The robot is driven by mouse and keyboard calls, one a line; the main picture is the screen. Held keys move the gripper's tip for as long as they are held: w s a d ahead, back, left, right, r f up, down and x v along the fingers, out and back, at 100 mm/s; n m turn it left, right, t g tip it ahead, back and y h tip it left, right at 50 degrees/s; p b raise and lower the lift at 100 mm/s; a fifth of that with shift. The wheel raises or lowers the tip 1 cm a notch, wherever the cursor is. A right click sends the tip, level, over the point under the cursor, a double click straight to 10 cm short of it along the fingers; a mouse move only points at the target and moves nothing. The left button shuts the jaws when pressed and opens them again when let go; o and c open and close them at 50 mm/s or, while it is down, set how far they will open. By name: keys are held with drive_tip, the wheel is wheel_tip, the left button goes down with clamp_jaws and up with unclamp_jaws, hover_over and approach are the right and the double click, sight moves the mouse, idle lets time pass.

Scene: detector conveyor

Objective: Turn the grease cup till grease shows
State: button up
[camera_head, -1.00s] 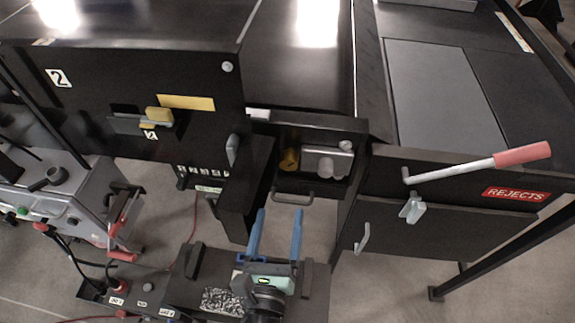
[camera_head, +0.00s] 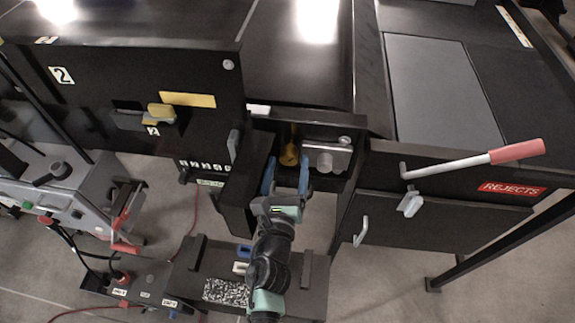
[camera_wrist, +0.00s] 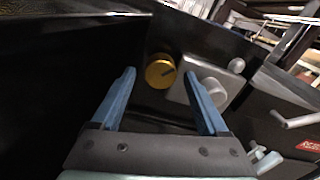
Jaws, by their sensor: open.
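The grease cup appears as a round brass-yellow cap with a dark slot or mark in the wrist view (camera_wrist: 160,72). In the head view the same yellow cup (camera_head: 289,155) sits in the recess of the dark machine, left of a grey metal block (camera_head: 327,155). My gripper (camera_head: 288,172) has blue fingers and is open just in front of the recess, below the cup in the picture. In the wrist view my gripper (camera_wrist: 162,92) shows the cup beyond and between its fingertips, apart from them. No grease can be made out.
The grey block with a round knob (camera_wrist: 209,92) is close right of the cup. A dark panel (camera_wrist: 60,60) fills the left. A red-handled lever (camera_head: 480,162) and the rejects box (camera_head: 440,208) stand right. A console (camera_head: 60,190) is at left.

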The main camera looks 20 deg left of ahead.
clamp_jaws()
idle(0.3)
drive_tip(key=shift+m, duration=0.3)
drive_tip(key=m+b, duration=0.1)
drive_tip(key=m, duration=0.1)
drive_tip(key=shift+f+m, duration=0.1)
drive_tip(key=shift+m, duration=0.3)
drive_tip(key=m+b, duration=0.1)
drive_tip(key=m, duration=0.4)
drive_tip(key=shift+a+b, duration=0.1)
drive_tip(key=shift+b, duration=0.2)
drive_tip(key=shift+m, duration=0.3)
unclamp_jaws()
